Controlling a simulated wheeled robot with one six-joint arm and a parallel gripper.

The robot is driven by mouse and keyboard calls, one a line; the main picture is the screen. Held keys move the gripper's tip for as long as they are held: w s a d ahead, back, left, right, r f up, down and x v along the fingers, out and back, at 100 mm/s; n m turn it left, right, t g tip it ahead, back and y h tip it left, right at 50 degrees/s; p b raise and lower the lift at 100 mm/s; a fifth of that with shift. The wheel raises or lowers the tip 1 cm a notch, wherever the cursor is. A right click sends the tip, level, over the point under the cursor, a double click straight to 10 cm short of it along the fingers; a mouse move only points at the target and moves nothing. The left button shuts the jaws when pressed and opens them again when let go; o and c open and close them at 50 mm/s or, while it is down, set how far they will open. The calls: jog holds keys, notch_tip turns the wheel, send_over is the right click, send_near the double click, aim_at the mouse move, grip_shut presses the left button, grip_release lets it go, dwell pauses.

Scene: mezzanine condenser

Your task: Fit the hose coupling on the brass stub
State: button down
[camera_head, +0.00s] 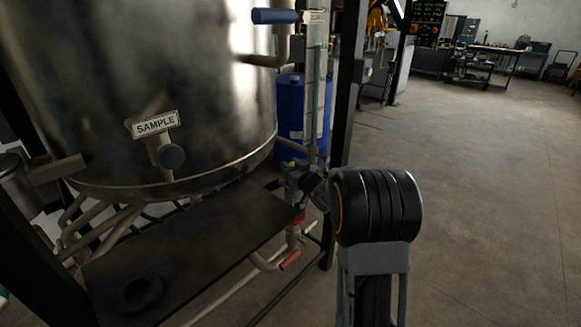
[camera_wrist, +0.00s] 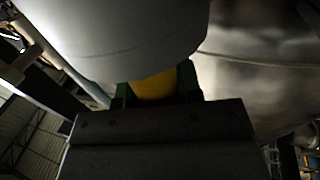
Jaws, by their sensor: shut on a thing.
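In the wrist view my gripper (camera_wrist: 157,92) is shut on a yellow part (camera_wrist: 154,85), which looks like part of the hose coupling. A large smooth grey rounded body (camera_wrist: 125,40) fills the picture just above it. I cannot tell whether it joins the yellow part. In the head view my wrist hides most of the gripper and what it holds. I cannot clearly pick out the brass stub. A short round-ended fitting (camera_head: 168,155) sticks out of the steel tank (camera_head: 215,85) under a SAMPLE plate (camera_head: 155,124).
A dark shelf (camera_head: 190,235) below the tank carries a black ring (camera_head: 137,292). A blue-handled valve (camera_head: 275,16), a sight tube and red-marked pipe fittings (camera_head: 290,260) stand right of the tank. A blue drum (camera_head: 290,105) is behind. The floor at right is open.

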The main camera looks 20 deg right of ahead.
jog(key=shift+f+b, duration=2.35)
jog(key=shift+f, duration=0.4)
jog(key=c, duration=0.7)
grip_release()
jog(key=shift+f, duration=0.1)
jog(key=s, duration=0.4)
jog(key=s+d+p, duration=0.1)
jog(key=s, duration=0.4)
jog(key=s+d, duration=0.1)
jog(key=s, duration=0.3)
jog(key=shift+s+d+p, duration=0.15)
jog(key=shift+s+p, duration=0.2)
notch_tip(320, 180, up, 11)
jog(key=s+a+m+g+h+p, duration=0.25)
jog(key=g+h+p, duration=0.25)
jog(key=p, duration=0.6)
jog(key=s+a+r+g+p, duration=0.3)
jog(key=s+a, duration=0.1)
jog(key=s, duration=0.1)
jog(key=s+a+r+g+y+p, duration=0.1)
jog(key=s+a+r+g+p, duration=0.2)
jog(key=s+a+p, duration=0.1)
jog(key=s+a+r+n+g+y+p, duration=0.1)
jog(key=s+a+r+g+p, duration=0.2)
jog(key=s, duration=0.3)
jog(key=shift+s+a+p, duration=0.35)
jog(key=shift+a+p, duration=0.1)
jog(key=shift+a, duration=0.15)
